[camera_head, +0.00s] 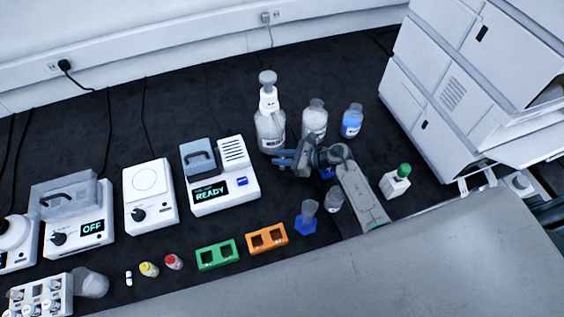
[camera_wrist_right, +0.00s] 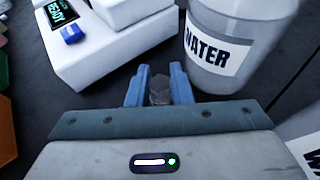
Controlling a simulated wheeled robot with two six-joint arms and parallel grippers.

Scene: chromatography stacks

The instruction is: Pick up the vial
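My right gripper (camera_head: 284,157) comes in from the right, over the dark bench just in front of the large water bottle. In the right wrist view, its two blue fingers (camera_wrist_right: 159,88) close on the sides of a small grey see-through piece (camera_wrist_right: 159,91). It looks like a vial and fills the gap between them; its lower part is hidden. In the head view I cannot make it out. Two other small vials, one yellow-capped (camera_head: 148,269) and one red-capped (camera_head: 173,262), stand at the front left. My left gripper is not in view.
The water bottle (camera_head: 270,133) stands close behind the gripper; it also shows in the wrist view (camera_wrist_right: 222,45). The device reading READY (camera_head: 239,180) is just left. A green rack (camera_head: 217,255) and an orange rack (camera_head: 267,238) lie in front. A green-capped bottle (camera_head: 395,184) stands right.

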